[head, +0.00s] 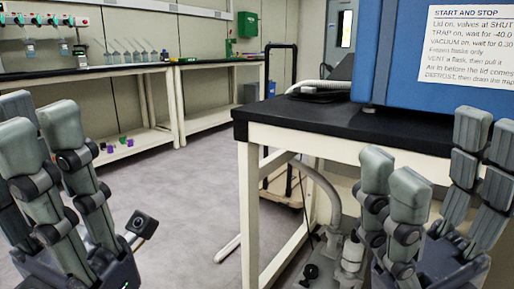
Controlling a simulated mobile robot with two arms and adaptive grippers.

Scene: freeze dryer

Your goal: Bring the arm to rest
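My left gripper (50,150) is at the lower left, with its grey jointed fingers pointing up and spread apart. It is open, and I see nothing between the fingers. My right gripper (432,180) is at the lower right, in front of the near bench, also with its fingers up and spread apart. It is open and looks empty. The lower parts of both grippers are cut off by the bottom edge of the picture.
A black-topped bench (300,122) carries a blue machine (390,60) with an instruction sign (465,45). A hose and pump (350,255) sit beneath. A glassware bench (100,70) runs along the back left wall.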

